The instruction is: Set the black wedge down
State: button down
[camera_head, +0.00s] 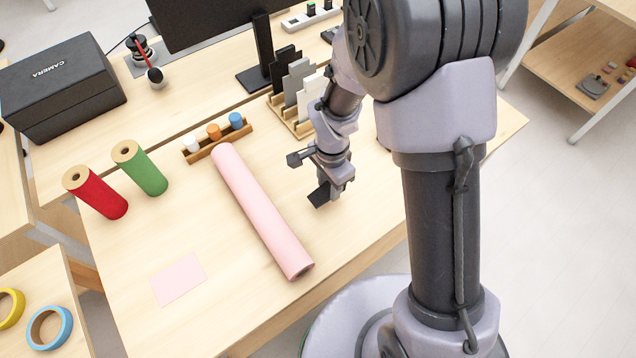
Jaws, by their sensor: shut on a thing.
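The black wedge (319,195) is a small dark piece at the tip of my gripper (332,187). My gripper points down over the wooden table (225,299), right of the pink roll, and is shut on the wedge. The wedge's lower edge is close to the tabletop; I cannot tell whether it touches. Part of the wedge is hidden by the gripper fingers.
A pink roll (262,212) lies left of my gripper. A rack with black, grey and white cards (297,83) stands behind it. A small wooden holder (217,140), green roll (139,168), red roll (95,193) and pink sheet (179,280) are further left. Bare tabletop lies around the wedge.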

jog(key=w, duration=0.1)
jog(key=a, duration=0.1)
jog(key=w+a, duration=0.1)
jog(key=shift+w+f, duration=0.25)
jog(key=shift+w, duration=0.1)
jog(key=shift+w+a+f+b, duration=0.1)
jog(key=shift+f+b, duration=1.15)
jog(key=shift+f, duration=0.65)
jog(key=c, duration=0.9)
grip_release()
jog(key=shift+c, duration=0.2)
jog(key=shift+r, duration=0.15)
jog(key=s+d+r+n+t+p, duration=0.1)
jog(key=d+r+p, duration=0.15)
jog(key=r, duration=0.85)
jog(key=s+d+r+n+t+p, duration=0.1)
jog(key=r+p, duration=0.2)
jog(key=r, duration=0.8)
jog(key=s+d+r+n+t+y, duration=0.1)
jog(key=s+d+r+n+t, duration=0.1)
jog(key=s+r, duration=0.4)
jog(key=s+d+r+n+t+y, duration=0.1)
jog(key=s+d+r+n, duration=0.1)
jog(key=s+r, duration=0.4)
jog(key=s+d, duration=0.1)
jog(key=s, duration=0.2)
jog(key=shift+n+t, duration=0.4)
